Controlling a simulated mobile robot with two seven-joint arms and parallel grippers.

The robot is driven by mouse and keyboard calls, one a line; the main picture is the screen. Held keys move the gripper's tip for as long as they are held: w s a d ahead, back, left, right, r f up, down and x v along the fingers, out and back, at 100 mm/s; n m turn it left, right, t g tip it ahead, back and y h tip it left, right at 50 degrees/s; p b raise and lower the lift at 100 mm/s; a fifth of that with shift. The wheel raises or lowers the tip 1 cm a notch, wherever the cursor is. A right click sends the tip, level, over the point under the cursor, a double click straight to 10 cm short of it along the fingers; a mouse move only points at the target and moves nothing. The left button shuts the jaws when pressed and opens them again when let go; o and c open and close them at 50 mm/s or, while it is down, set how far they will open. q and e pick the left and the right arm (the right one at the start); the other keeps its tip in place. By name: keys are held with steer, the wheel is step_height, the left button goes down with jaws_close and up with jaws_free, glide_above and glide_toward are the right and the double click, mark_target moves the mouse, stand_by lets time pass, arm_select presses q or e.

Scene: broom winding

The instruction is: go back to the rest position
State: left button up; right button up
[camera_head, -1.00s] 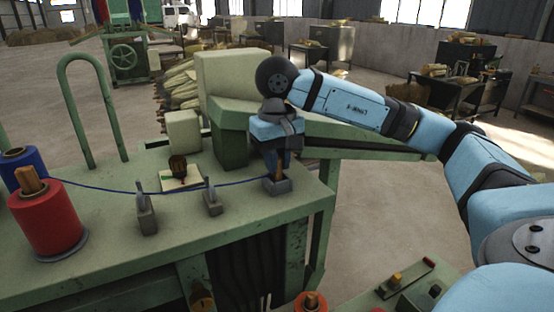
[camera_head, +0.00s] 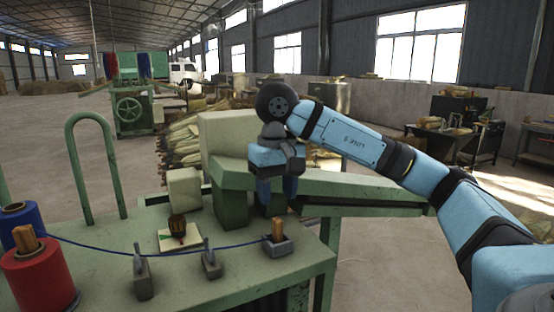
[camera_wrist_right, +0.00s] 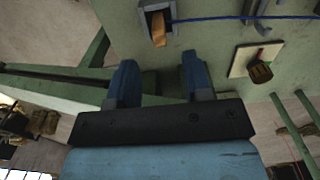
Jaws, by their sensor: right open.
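My right gripper (camera_head: 277,190) hangs above the far right part of the green machine table (camera_head: 205,275). In the right wrist view its two blue fingers (camera_wrist_right: 158,85) stand apart with nothing between them. A wooden peg (camera_head: 278,229) stands in a small grey holder on the table, apart from the fingers; it also shows in the right wrist view (camera_wrist_right: 158,27). A blue strand (camera_head: 110,249) runs from the left across the table to the peg. My left gripper is not in view.
A red spool (camera_head: 40,275) and a blue spool (camera_head: 20,222) stand at the left. Two grey guides (camera_head: 142,275) stand along the strand. A small board with a dark round piece (camera_head: 178,230) lies behind them. A green beam (camera_head: 370,193) extends right behind my gripper.

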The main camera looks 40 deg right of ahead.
step_height(320, 180, up, 7)
steer(key=p, duration=0.2)
stand_by(0.4)
